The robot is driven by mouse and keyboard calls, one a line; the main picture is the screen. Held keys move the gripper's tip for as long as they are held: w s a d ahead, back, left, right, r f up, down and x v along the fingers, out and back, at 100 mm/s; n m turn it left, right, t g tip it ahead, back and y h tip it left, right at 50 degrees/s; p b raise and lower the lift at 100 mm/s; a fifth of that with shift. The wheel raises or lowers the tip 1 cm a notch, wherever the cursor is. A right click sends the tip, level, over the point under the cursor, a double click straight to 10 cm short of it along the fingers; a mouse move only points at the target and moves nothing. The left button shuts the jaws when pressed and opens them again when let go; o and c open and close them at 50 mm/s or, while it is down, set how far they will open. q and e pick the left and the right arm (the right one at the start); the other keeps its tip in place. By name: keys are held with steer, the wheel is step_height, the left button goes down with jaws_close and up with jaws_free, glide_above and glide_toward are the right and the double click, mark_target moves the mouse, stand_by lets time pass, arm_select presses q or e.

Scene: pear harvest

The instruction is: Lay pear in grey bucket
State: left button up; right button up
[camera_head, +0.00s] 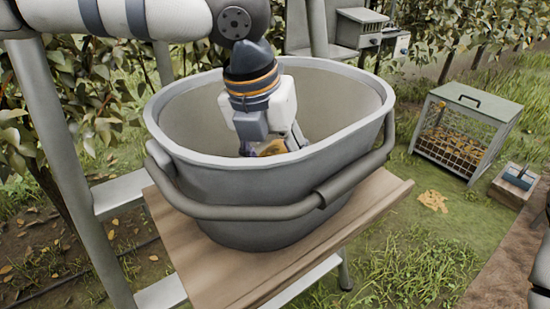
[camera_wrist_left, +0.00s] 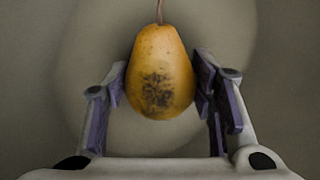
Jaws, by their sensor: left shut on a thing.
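The grey bucket (camera_head: 240,196) stands on a wooden board, its handle resting against the near side. My left gripper (camera_head: 266,150) reaches down inside the bucket, with its fingertips partly hidden behind the near rim. It is shut on a yellow-orange pear (camera_head: 271,147), of which only a small part shows there. In the left wrist view the pear (camera_wrist_left: 160,75) sits between the two fingers of the left gripper (camera_wrist_left: 162,85), stem up in the picture, with a dark blotchy patch on its skin. The grey bucket interior (camera_wrist_left: 285,70) lies behind it. I cannot tell whether the pear touches the bottom.
The wooden board (camera_head: 375,195) is fixed to a grey ladder (camera_head: 55,150) at the left. A wire-sided crate (camera_head: 465,130) with yellowish contents and a small wooden box (camera_head: 516,185) stand on the grass at the right. Leafy branches (camera_head: 100,100) hang at the left.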

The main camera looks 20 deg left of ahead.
arm_select(q)
steer(key=shift+f, duration=0.1)
steer(key=o, duration=1.3)
steer(key=shift+o, duration=0.2)
